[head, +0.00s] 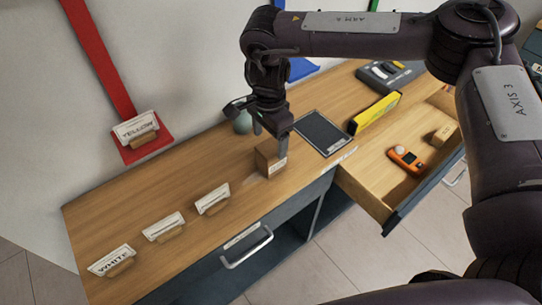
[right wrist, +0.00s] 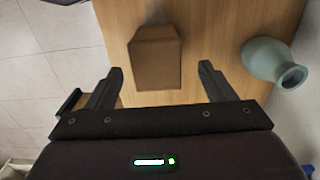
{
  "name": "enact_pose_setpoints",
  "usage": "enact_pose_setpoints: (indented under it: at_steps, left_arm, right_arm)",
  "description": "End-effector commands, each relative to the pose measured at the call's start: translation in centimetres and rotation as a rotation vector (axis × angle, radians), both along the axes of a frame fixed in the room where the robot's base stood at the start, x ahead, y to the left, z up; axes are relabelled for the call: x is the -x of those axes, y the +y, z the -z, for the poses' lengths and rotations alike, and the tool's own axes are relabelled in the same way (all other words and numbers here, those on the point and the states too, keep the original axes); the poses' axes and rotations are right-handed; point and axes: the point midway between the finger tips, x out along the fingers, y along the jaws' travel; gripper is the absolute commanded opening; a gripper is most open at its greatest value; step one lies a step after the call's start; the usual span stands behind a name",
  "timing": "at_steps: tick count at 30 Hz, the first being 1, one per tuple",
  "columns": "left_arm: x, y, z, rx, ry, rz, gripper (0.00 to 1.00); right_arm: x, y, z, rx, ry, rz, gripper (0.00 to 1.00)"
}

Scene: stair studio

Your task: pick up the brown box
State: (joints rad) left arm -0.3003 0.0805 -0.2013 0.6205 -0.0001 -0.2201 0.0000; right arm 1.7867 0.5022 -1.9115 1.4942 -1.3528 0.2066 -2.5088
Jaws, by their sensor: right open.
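In the right wrist view the brown box (right wrist: 155,58) lies between and beyond the fingertips. My right gripper (head: 268,122) points down just above and behind the box in the head view. Its fingers (right wrist: 160,82) are spread wide in the right wrist view, with nothing between them touching. My left gripper is not in view.
A grey-green vase (right wrist: 275,62) stands close beside the box, partly hidden in the head view. An open drawer (head: 375,184) holds an orange device (head: 405,158). Label holders (head: 212,199) line the left counter.

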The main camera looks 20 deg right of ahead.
Motion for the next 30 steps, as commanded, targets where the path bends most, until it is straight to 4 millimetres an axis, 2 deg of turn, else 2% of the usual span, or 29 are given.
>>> enact_pose_setpoints:
  at_steps: [6,10,14,20,30]
  left_arm:
    - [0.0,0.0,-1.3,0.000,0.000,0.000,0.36]
    - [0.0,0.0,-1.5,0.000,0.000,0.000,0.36]
    - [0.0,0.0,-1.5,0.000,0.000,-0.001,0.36]
    - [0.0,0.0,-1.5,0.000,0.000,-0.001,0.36]
    - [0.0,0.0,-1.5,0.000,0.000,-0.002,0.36]
  right_arm:
    - [0.4,-0.3,2.8,0.000,0.003,0.000,0.76]
    - [0.4,-0.3,4.6,-0.001,0.000,0.000,0.76]
    - [0.4,-0.3,5.4,-0.002,0.000,0.000,0.76]
    - [0.4,-0.3,5.4,-0.002,-0.002,0.000,0.75]
    - [0.4,-0.3,5.4,-0.002,-0.002,0.000,0.31]
